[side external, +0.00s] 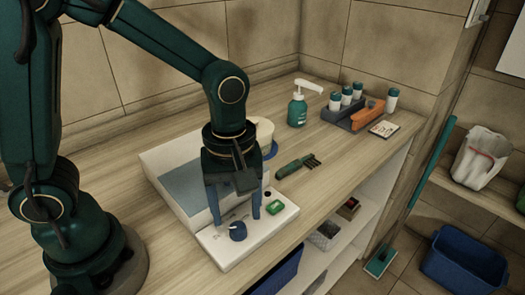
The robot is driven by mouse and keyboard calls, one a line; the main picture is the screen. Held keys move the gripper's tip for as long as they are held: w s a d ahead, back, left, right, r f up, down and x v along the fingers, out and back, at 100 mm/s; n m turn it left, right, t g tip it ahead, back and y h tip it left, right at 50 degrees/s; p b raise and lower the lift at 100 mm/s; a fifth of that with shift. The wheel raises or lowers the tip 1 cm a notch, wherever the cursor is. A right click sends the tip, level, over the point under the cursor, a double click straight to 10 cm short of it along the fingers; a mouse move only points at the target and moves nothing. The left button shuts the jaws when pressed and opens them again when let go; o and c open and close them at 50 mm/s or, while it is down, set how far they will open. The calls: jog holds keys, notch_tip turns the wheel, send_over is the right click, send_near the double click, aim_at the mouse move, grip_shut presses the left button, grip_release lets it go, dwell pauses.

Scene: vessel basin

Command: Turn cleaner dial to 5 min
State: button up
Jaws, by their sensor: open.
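The cleaner is a white box with a grey-blue basin top (190,186) on the counter. Its white front panel (222,252) carries a blue dial (237,231), a green button (276,207) and a small dark knob (267,193). My gripper (235,217) points down over the panel with its two blue fingers spread apart and nothing between them. My gripper hides part of the basin and panel.
A green brush (297,166) lies right of the cleaner, and a pale container (264,132) stands behind my gripper. The counter's front edge lies close to the panel.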

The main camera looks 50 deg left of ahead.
aim_at(238, 227)
jog(key=shift+f, duration=1.75)
grip_shut()
